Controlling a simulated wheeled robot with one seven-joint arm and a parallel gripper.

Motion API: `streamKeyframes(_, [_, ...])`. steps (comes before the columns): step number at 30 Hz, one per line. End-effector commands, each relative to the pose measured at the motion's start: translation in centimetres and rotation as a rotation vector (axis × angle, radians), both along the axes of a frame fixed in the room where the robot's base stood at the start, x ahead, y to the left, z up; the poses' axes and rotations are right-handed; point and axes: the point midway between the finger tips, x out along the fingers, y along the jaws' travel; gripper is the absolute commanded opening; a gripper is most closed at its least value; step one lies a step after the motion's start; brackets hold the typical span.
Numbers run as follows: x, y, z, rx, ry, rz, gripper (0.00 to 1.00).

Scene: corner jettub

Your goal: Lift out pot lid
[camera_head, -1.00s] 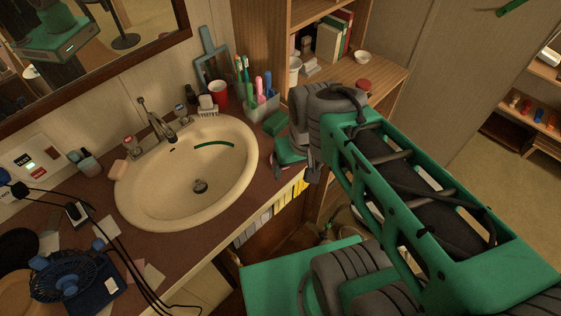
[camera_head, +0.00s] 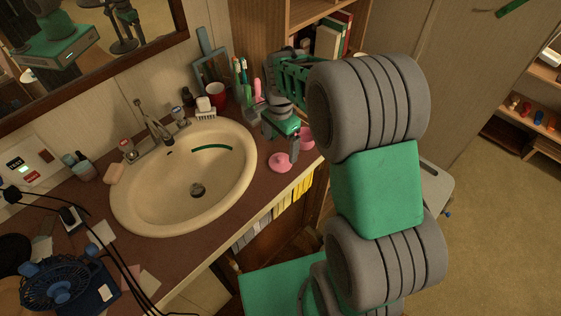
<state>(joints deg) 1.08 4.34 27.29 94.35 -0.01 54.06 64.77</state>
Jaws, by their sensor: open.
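A small pink lid-like piece (camera_head: 280,162) with a knob lies on the brown counter, right of the sink. A round pink pot-like thing (camera_head: 307,138) stands just behind and right of it, partly covered by my gripper and arm. Which of the two is the task's lid is not fully clear. My gripper (camera_head: 281,143) is open, its fingers pointing down, just behind the pink lid-like piece in the picture. Nothing shows between the fingers. The gap in height between fingers and counter cannot be told.
The oval sink (camera_head: 190,205) lies left, with a green curved strip (camera_head: 212,148) inside. A red cup (camera_head: 216,95) and a holder with brushes stand behind my gripper. A wooden shelf (camera_head: 300,15) rises behind. A blue fan (camera_head: 60,280) stands at the front left.

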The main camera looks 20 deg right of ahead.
Motion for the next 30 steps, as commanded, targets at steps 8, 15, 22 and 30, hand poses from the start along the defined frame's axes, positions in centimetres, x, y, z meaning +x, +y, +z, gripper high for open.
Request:
streamKeyframes(8, [-0.5,-0.1,-4.3,0.0,0.005,0.003,0.95])
streamKeyframes(15, [-0.3,-0.1,-6.5,0.0,0.0,0.004,0.95])
streamKeyframes(22, [-0.3,0.0,-6.5,0.0,-0.001,0.005,0.86])
streamKeyframes(30, [-0.3,0.0,-6.4,0.0,-0.001,0.005,0.63])
